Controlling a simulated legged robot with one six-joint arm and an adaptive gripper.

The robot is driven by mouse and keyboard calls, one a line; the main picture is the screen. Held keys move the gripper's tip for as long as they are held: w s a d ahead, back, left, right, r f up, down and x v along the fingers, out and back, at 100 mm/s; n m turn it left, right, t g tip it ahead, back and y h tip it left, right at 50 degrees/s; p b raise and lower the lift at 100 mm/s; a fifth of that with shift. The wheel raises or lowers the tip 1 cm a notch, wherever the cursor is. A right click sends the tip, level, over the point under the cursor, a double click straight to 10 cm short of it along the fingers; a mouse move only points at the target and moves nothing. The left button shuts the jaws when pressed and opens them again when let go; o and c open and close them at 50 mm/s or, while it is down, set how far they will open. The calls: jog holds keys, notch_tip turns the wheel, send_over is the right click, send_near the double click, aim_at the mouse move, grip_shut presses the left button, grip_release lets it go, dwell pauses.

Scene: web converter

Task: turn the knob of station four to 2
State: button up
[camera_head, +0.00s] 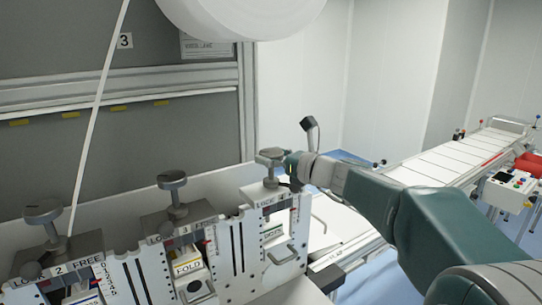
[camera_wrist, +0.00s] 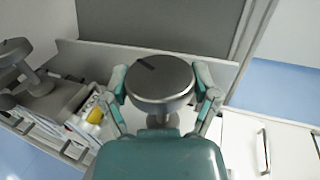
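The knob of the rightmost station (camera_head: 270,157) is a grey round disc on a stem. My gripper (camera_head: 280,160) is at this knob, reaching in from the right. In the wrist view the knob's disc (camera_wrist: 160,82) lies between my two fingers, one on each side near its rim. A dark pointer mark on it points to the upper left. I cannot tell whether the fingers touch the rim. The stem's lower part is hidden by my gripper.
Station three's knob (camera_head: 174,187) and station two's knob (camera_head: 43,211) stand to the left. A large white roll (camera_head: 240,15) hangs above. A white web (camera_head: 100,95) runs down at the left. A conveyor (camera_head: 450,160) stands at the right.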

jog(key=shift+m+t+h, duration=0.4)
jog(key=shift+t, duration=0.1)
jog(key=o, duration=1)
jog(key=v, duration=1.1)
jog(key=shift+s+d, duration=0.25)
jog(key=shift+d, duration=0.1)
